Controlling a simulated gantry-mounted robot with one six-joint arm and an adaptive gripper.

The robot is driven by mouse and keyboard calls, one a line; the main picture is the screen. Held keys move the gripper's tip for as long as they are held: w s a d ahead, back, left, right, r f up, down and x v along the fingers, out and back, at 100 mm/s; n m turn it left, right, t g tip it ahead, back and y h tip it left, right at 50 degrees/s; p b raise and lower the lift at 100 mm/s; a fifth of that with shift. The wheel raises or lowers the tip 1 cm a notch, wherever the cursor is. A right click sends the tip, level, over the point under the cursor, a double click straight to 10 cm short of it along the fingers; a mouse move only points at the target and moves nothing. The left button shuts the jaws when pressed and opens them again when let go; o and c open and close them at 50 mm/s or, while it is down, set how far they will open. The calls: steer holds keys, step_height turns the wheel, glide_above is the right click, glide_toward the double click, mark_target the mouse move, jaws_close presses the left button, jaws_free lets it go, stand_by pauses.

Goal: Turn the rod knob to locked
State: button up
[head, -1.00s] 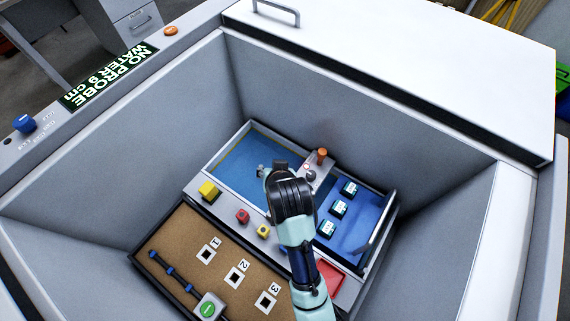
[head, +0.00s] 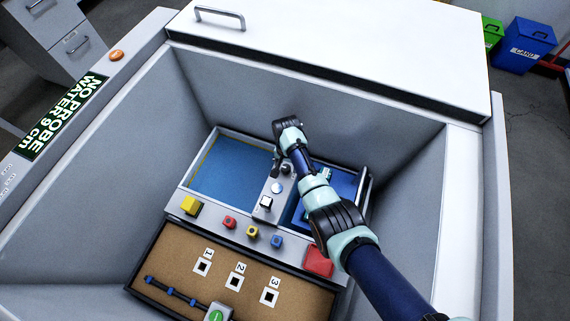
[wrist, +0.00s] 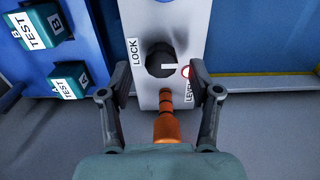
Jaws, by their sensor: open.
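The black round rod knob (wrist: 160,60) sits on a light grey strip in the wrist view. Its white pointer line points right, towards a red ring; the word LOCK (wrist: 134,52) is on the left. An orange-handled rod (wrist: 166,122) lies below the knob, between my fingers. My gripper (wrist: 160,70) is open and empty, with one finger on each side of the strip near the knob. In the head view my gripper (head: 277,166) is at the far end of the strip, beside the dark knob (head: 287,169). My gripper hides the orange handle there.
Teal TEST blocks (wrist: 70,80) stand on a blue tray left of the strip in the wrist view. In the head view, coloured buttons (head: 230,222) line the front panel, and a cork board (head: 180,255) lies nearer. Grey bin walls (head: 110,185) surround everything.

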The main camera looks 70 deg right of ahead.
step_height(320, 180, down, 2)
steer(key=shift+f+b, duration=0.15)
steer(key=shift+b, duration=0.25)
steer(key=shift+w, duration=0.1)
steer(key=c, duration=1.1)
steer(key=shift+c, duration=0.2)
